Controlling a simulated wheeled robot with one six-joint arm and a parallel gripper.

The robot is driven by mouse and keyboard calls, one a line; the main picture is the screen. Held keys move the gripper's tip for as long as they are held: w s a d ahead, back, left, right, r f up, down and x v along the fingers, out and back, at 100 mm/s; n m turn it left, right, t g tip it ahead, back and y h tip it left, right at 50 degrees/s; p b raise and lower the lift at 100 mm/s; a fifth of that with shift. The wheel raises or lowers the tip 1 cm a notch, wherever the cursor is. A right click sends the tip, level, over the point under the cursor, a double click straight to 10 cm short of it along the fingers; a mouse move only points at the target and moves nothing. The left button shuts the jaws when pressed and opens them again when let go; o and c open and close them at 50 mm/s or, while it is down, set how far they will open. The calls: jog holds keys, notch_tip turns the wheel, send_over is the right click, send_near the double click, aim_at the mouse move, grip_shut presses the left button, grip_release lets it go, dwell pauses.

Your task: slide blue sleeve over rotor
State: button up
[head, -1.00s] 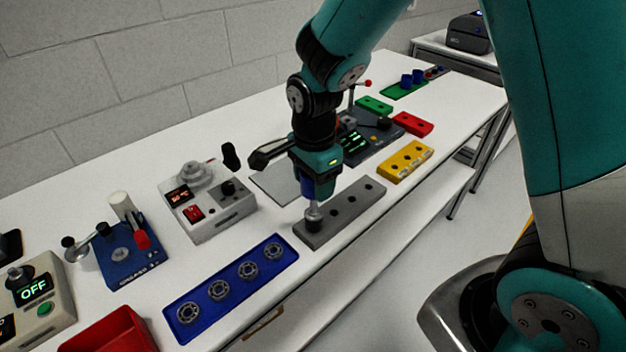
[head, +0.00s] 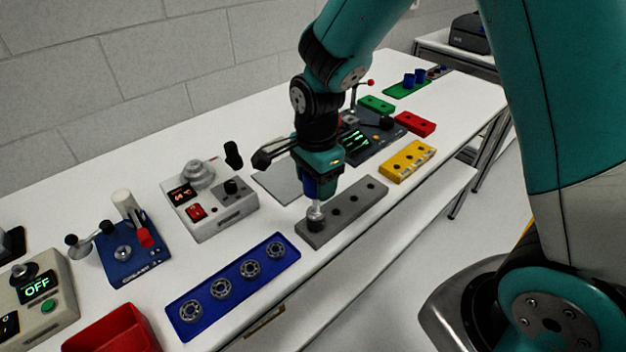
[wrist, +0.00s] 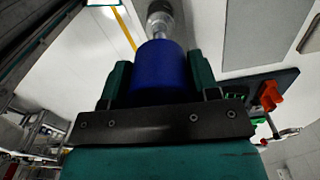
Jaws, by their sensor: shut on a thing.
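The blue sleeve (head: 310,189) is held upright between the fingers of my gripper (head: 317,181). In the wrist view the sleeve (wrist: 160,68) fills the space between the two teal fingers (wrist: 160,84). The metallic rotor (head: 315,211) stands upright at the near-left end of a grey block (head: 345,215). The sleeve is directly above the rotor, and its lower edge appears at or very close to the rotor's top. I cannot tell whether it surrounds any of it. The rotor (wrist: 160,17) also shows beyond the sleeve in the wrist view.
A blue tray (head: 208,311) with several bearings lies to the left of the block. A heater unit (head: 222,208) and a grey plate (head: 277,184) are behind. A yellow block (head: 407,162) is to the right. The table's front edge is close to the grey block.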

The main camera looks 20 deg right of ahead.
aim_at(316, 205)
jog(key=shift+f, duration=0.2)
jog(key=shift+f+b, duration=0.65)
jog(key=shift+f, duration=0.15)
jog(key=shift+f, duration=0.15)
jog(key=shift+f+b, duration=0.65)
jog(key=shift+f, duration=0.1)
jog(key=shift+f, duration=0.1)
dwell(0.3)
jog(key=shift+f+b, duration=0.6)
jog(key=shift+f, duration=0.3)
jog(key=shift+f, duration=0.1)
jog(key=shift+f+b, duration=0.65)
jog(key=shift+f, duration=0.15)
